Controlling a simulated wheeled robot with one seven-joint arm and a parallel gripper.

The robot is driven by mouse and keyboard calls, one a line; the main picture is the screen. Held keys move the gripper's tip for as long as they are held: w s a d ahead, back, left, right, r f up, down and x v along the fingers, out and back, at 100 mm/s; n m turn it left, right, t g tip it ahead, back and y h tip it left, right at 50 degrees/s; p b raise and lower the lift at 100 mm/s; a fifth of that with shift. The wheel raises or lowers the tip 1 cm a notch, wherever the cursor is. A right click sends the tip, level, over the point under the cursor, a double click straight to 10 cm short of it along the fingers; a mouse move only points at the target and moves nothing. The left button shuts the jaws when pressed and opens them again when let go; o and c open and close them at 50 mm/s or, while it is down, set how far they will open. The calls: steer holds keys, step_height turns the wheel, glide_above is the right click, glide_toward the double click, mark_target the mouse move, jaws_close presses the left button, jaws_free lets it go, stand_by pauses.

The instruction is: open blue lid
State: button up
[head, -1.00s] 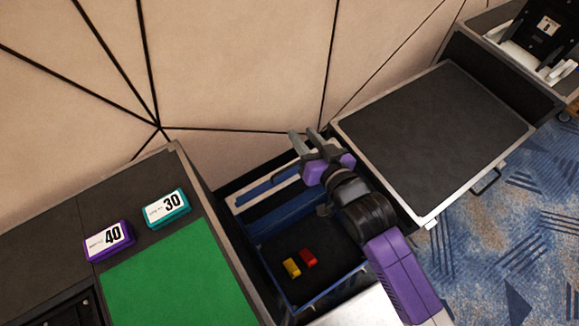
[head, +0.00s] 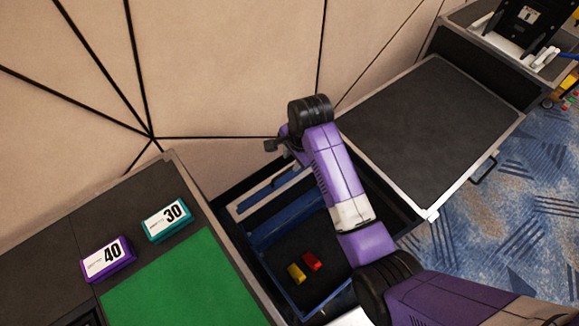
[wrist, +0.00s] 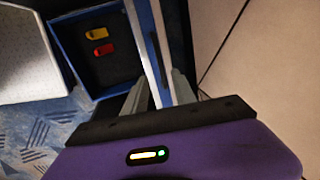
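The blue box (head: 300,312) is open at the top, with a yellow block (head: 296,274) and a red block (head: 313,261) on its dark floor. The blue lid (head: 285,218) stands raised along the box's wall side, partly hidden by my arm. In the wrist view the blue lid (wrist: 167,40) shows as a narrow blue and pale strip beside the box. My gripper (wrist: 160,90) has its two fingers apart, with the strip running down between them; I cannot tell whether they touch it. In the head view the fingers are hard to make out.
A dark-topped case (head: 432,125) with a pale rim stands to the right. At left a dark table holds a green mat (head: 180,285), a purple box marked 40 (head: 108,260) and a teal box marked 30 (head: 166,219). The panelled wall (head: 230,70) is close behind.

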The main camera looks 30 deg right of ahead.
mark_target(288, 170)
steer(key=x, duration=0.7)
steer(key=shift+w+a+f+b, duration=0.1)
steer(key=shift+f+b, duration=0.2)
steer(key=shift+b, duration=0.05)
steer(key=shift+c, duration=0.2)
jaws_close()
stand_by(0.9)
